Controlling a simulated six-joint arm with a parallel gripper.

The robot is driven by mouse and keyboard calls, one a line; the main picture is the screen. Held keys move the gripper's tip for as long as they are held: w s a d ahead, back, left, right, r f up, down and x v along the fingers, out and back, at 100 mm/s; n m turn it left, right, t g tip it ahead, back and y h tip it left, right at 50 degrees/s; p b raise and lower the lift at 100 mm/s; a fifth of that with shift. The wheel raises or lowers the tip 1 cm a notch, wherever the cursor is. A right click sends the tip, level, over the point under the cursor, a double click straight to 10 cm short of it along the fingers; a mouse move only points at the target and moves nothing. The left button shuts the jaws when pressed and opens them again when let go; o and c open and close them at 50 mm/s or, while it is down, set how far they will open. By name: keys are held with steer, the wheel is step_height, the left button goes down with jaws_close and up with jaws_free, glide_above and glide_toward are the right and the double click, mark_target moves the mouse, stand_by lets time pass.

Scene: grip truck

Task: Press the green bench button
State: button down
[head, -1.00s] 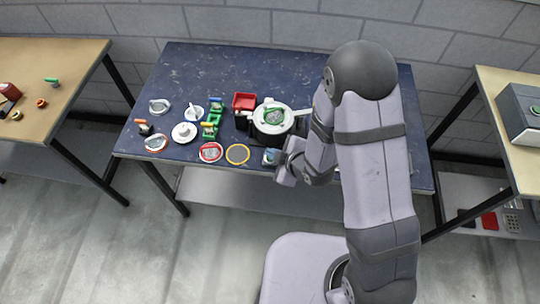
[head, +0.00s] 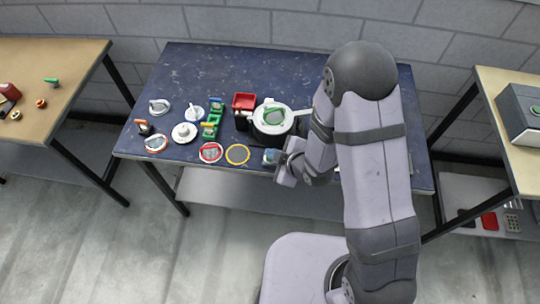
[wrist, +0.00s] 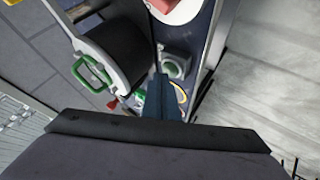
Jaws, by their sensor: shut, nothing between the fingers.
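A small grey box with a round, pale greenish top (wrist: 174,66) shows in the wrist view, just beyond my fingers; it may be the green bench button, but I cannot be sure. In the head view a small blue-grey item (head: 270,156) sits at the bench's front edge, beside my gripper (head: 282,165). My gripper also shows in the wrist view (wrist: 163,80), where its dark fingers are together with nothing between them. I cannot tell whether the fingertips touch anything. My arm hides the right part of the bench in the head view.
A dark pot (head: 270,134) with a white lid and green handle (head: 274,115) stands close behind my gripper. Left of it are a red bin (head: 244,102), a green item (head: 211,128), lids and small white dishes on the dark blue bench (head: 210,70). Side tables flank it.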

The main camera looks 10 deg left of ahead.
steer(key=shift+f, duration=0.2)
stand_by(0.5)
steer(key=shift+f+b, duration=0.25)
steer(key=shift+b, duration=0.25)
steer(key=shift+r, duration=0.2)
steer(key=shift+r+p, duration=0.2)
steer(key=shift+p, duration=0.1)
step_height(320, 180, up, 6)
steer(key=p, duration=0.5)
stand_by(0.3)
stand_by(0.8)
